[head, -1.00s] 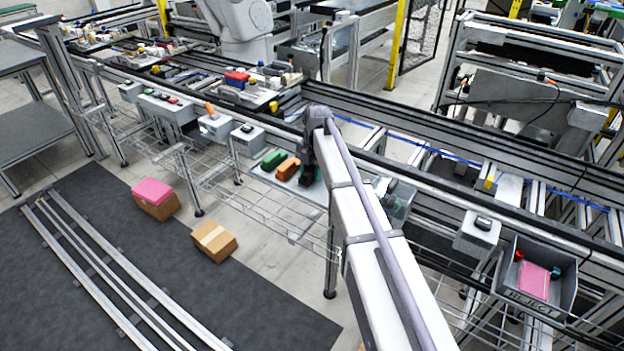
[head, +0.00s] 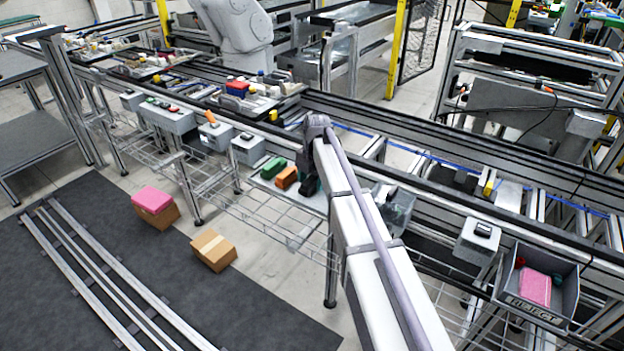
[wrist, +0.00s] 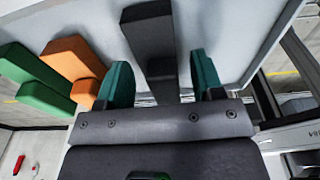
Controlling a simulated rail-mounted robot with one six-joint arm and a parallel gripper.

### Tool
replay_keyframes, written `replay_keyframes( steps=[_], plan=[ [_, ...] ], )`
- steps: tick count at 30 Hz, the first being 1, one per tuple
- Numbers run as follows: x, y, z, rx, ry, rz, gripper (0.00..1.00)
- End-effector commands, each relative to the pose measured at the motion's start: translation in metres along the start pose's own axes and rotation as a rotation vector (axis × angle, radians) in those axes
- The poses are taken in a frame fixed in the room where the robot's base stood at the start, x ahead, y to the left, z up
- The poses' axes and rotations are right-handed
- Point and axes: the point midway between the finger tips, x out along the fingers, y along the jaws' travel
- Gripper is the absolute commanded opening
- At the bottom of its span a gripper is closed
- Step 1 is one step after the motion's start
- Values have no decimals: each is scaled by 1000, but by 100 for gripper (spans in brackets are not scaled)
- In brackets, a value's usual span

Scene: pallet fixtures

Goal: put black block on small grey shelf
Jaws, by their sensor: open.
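The black block (wrist: 150,38) lies on a light grey surface in the wrist view, reaching from the top edge down between the fingers. My gripper (wrist: 160,78) is open, with one teal finger on each side of the block. Gaps show between the block and both fingers. In the head view my gripper (head: 311,183) is low over a light grey panel (head: 297,206), and my arm partly hides that spot. I cannot tell whether this panel is the small grey shelf. The block is hard to separate from my dark gripper there.
A green block (head: 272,167) and an orange block (head: 287,177) lie left of my gripper on the same panel. A conveyor rail runs behind. A grey reject bin (head: 513,300) is at the right. Grey control boxes line the rail at the left.

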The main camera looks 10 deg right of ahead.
Motion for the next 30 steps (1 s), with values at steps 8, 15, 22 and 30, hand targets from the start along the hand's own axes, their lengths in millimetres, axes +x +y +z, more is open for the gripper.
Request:
replay_keyframes(
  steps=[8,15,22,30],
  plan=[
    [-6,-5,-9,8,21,-5,61],
    [-65,-3,-8,6,17,-5,61],
    [-123,-2,-6,5,14,-5,61],
    [-130,-3,-5,15,12,-5,61]
  ],
)
